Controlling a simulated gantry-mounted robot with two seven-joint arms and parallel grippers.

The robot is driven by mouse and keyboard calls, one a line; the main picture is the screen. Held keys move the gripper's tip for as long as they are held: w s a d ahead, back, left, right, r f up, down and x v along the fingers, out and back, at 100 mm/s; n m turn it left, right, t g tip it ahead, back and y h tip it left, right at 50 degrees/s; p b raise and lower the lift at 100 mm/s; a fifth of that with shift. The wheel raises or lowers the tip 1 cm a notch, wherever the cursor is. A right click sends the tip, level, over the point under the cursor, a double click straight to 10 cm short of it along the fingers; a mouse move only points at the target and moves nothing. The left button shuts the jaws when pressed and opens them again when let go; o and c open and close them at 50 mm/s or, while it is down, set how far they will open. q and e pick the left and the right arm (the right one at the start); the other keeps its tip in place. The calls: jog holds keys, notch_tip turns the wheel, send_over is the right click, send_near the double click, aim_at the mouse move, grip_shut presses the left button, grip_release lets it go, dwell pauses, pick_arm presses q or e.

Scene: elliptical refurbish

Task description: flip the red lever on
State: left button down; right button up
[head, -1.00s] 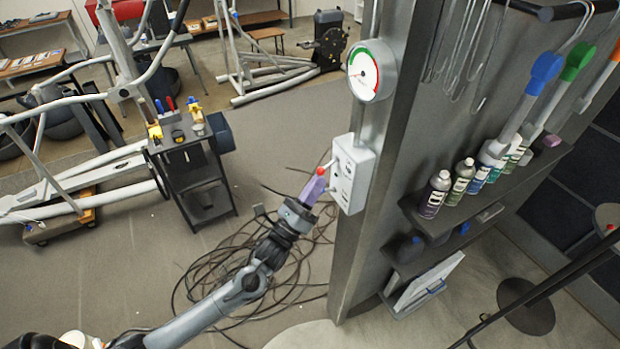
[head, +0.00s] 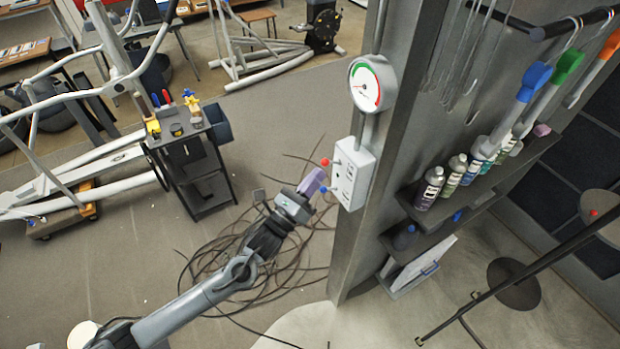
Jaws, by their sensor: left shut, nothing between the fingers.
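The red-knobbed lever (head: 324,161) sticks out from the left side of a white control box (head: 352,173) on the grey pillar. Its knob points left, about level with its base. A blue knob (head: 322,189) shows lower down on the same side. My left gripper (head: 314,182) has purple fingertips and is shut and empty. Its tips are just below and left of the red knob, close to the blue knob. I cannot tell whether they touch the blue knob. My right gripper is not in view.
A round gauge (head: 366,84) sits above the box. The grey pillar (head: 398,130) stands right behind the box. Loose cables (head: 235,270) lie on the floor below my left arm. A tool cart (head: 190,165) stands left.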

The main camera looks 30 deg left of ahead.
pick_arm(q)
jog(key=shift+f, duration=0.1)
jog(key=s+r+b+v, duration=0.1)
jog(key=r+b+v, duration=0.2)
jog(key=v, duration=0.9)
jog(key=shift+s+f, duration=0.2)
jog(key=shift+s, duration=0.25)
jog(key=shift+d, duration=0.15)
